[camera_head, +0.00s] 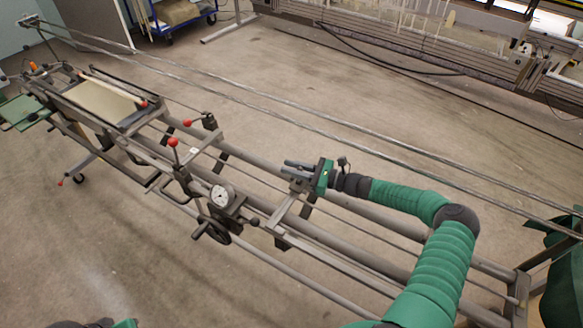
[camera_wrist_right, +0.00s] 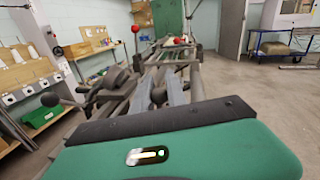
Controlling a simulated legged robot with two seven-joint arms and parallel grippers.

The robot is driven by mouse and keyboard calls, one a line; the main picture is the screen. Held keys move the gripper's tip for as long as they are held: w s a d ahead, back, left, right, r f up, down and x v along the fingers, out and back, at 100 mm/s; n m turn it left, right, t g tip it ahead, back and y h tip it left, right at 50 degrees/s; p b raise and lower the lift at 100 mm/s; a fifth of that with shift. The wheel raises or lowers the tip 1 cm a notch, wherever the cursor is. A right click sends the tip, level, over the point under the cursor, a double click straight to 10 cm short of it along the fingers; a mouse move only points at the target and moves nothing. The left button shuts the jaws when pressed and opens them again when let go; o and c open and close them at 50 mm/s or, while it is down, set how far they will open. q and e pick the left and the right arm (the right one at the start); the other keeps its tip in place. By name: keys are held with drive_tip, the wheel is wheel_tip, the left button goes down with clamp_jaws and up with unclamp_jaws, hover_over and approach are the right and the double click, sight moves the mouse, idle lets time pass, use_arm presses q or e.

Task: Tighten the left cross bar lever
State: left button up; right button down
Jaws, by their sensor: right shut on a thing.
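Red-knobbed levers stand on the long grey metal frame: one upright (camera_head: 173,143), one tilted beside it (camera_head: 187,122). In the right wrist view a red knob (camera_wrist_right: 136,29) rises ahead, with another red part (camera_wrist_right: 180,41) farther off. My right gripper (camera_head: 290,168) is right of these levers, at the far end of a short grey cross bar (camera_head: 288,208). It is shut on a grey metal part there; the fingers hide most of it, so I cannot tell exactly which part. In the right wrist view its grey fingers (camera_wrist_right: 172,85) point along the frame.
A round dial (camera_head: 222,196) and a dark handwheel (camera_head: 217,233) sit on the frame left of my right gripper. Long rails (camera_head: 330,134) run behind it. A blue cart (camera_head: 180,18) stands at the back. Floor is clear in front.

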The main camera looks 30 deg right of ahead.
drive_tip(key=shift+a+n, duration=0.1)
drive_tip(key=shift+n, duration=0.2)
drive_tip(key=s+a+f+n+h+b, duration=0.2)
drive_tip(key=a+f+n+h+b, duration=0.1)
drive_tip(key=n, duration=1.1)
drive_tip(key=shift+s+a+f+h, duration=0.3)
drive_tip(key=shift+a+f+h, duration=0.1)
drive_tip(key=shift+a+f, duration=0.6)
drive_tip(key=shift+d+f, duration=0.1)
drive_tip(key=shift+f, duration=0.1)
drive_tip(key=c, duration=1.3)
unclamp_jaws()
drive_tip(key=shift+c, duration=0.2)
